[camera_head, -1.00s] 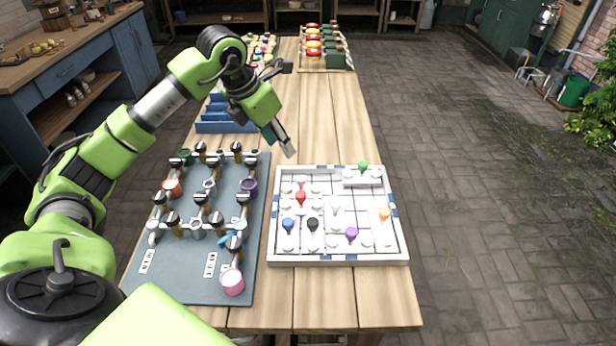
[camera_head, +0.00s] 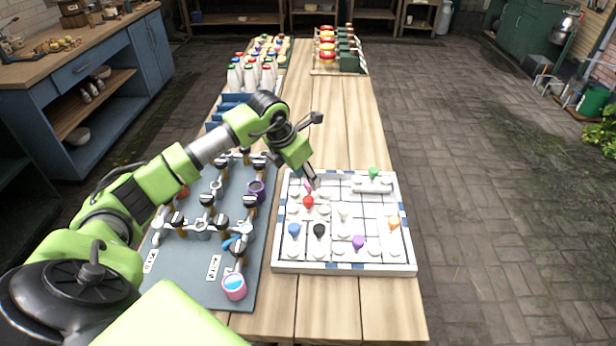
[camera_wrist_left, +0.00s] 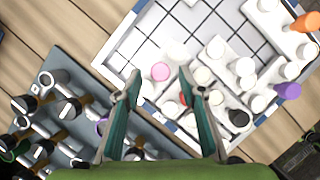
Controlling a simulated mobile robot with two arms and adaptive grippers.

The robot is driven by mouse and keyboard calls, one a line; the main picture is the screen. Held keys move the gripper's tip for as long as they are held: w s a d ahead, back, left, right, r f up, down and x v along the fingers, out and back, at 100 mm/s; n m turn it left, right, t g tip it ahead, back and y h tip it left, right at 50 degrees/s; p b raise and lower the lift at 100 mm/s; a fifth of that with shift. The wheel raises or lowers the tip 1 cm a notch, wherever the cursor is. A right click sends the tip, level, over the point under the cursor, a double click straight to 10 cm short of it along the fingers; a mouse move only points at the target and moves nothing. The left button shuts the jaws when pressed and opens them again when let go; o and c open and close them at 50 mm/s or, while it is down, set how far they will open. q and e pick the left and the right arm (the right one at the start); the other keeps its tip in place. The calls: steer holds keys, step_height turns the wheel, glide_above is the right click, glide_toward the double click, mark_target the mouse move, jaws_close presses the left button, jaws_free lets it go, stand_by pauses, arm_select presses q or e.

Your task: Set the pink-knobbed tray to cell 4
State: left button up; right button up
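The pink-knobbed tray shows its pink knob (camera_head: 308,187) near the back left of the white sliding-tray board (camera_head: 345,268). In the left wrist view the round pink knob (camera_wrist_left: 160,71) lies between the fingertips, with pale pieces around it. My left gripper (camera_head: 315,182) hangs over the back left of the board, close to the pink knob. Its two teal fingers (camera_wrist_left: 160,76) are spread apart and hold nothing. Whether the fingers reach down to the knob's height is hard to tell. My right gripper is not in view.
Red (camera_head: 308,202), blue (camera_head: 294,230), black (camera_head: 319,230), purple (camera_head: 358,241), orange (camera_head: 393,223) and green (camera_head: 374,173) knobs stand on the board. A grey mat (camera_head: 190,278) with taps and cups lies left. White bottles (camera_head: 250,76) stand farther back. Bare table lies behind the board.

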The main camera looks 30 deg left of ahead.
arm_select(q)
steer(key=shift+x, duration=1.15)
jaws_close()
steer(key=w+d+b, duration=0.1)
steer(key=w+d, duration=0.2)
steer(key=d, duration=0.2)
steer(key=w+d+b, duration=0.2)
steer(key=w+d, duration=0.1)
steer(key=d, duration=0.2)
steer(key=w+d+b, duration=0.1)
steer(key=w+d, duration=0.2)
steer(key=d, duration=0.2)
steer(key=shift+w+d+b, duration=0.2)
steer(key=shift+w+b, duration=0.05)
steer(key=shift+b, duration=0.05)
steer(key=shift+d+r, duration=0.15)
steer(key=shift+r, duration=0.05)
jaws_free()
steer(key=shift+w+d+f, duration=0.1)
steer(key=shift+d, duration=0.05)
